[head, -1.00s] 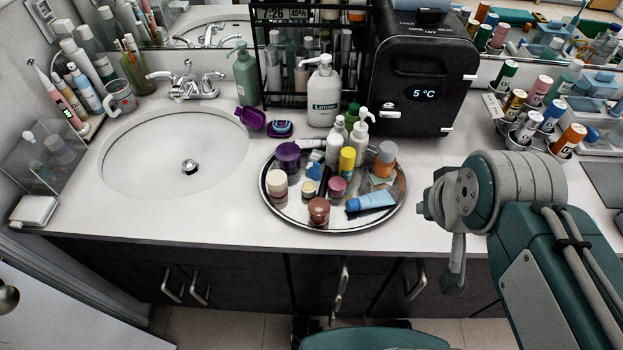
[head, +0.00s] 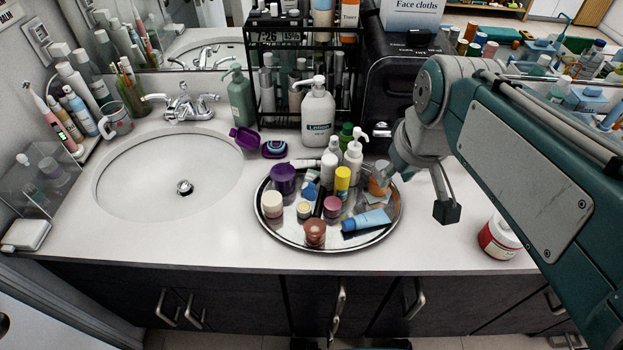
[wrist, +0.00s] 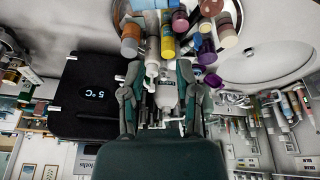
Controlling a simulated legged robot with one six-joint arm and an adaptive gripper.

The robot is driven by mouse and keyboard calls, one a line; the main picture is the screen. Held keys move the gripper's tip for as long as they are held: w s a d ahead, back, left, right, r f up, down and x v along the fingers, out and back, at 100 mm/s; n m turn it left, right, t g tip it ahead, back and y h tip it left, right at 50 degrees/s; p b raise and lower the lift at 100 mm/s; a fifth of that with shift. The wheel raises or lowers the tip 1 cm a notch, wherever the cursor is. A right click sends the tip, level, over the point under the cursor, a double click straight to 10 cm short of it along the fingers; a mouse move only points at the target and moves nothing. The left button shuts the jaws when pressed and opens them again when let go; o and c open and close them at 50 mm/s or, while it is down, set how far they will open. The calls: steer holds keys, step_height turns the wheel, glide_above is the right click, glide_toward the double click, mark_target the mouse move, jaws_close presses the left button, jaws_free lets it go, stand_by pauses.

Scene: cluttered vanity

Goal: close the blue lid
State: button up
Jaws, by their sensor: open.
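No plainly blue lid stands out, and I cannot tell which piece is the lid. A purple case (head: 245,138) that looks open lies right of the sink. Beside it is a small dark-blue and purple round piece (head: 274,148). A pale blue box marked "Face cloths" (head: 412,18) sits atop the black fridge-like box (head: 392,85); its lid is not clear. My gripper (head: 418,192) is above the counter at the round tray's right side, apart from all these. In the wrist view my gripper (wrist: 160,72) has its fingers spread, with nothing held between them.
The round tray (head: 290,243) holds several bottles and jars. A lotion bottle (head: 318,115) and black rack (head: 275,118) stand behind it. The sink (head: 165,175) is at left. A red and white jar (head: 498,238) stands at right. The front counter strip is clear.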

steer(key=w+a+f+n+g, duration=0.1)
steer(key=w+a+n+g, duration=0.3)
steer(key=w, duration=0.5)
steer(key=n+g, duration=0.2)
steer(key=n, duration=0.2)
glide_toward(311, 192)
steer(key=shift+y, duration=0.3)
steer(key=x, duration=0.7)
steer(key=shift+w+d+f, duration=0.1)
steer(key=shift+w+d, duration=0.05)
steer(key=shift+w, duration=0.2)
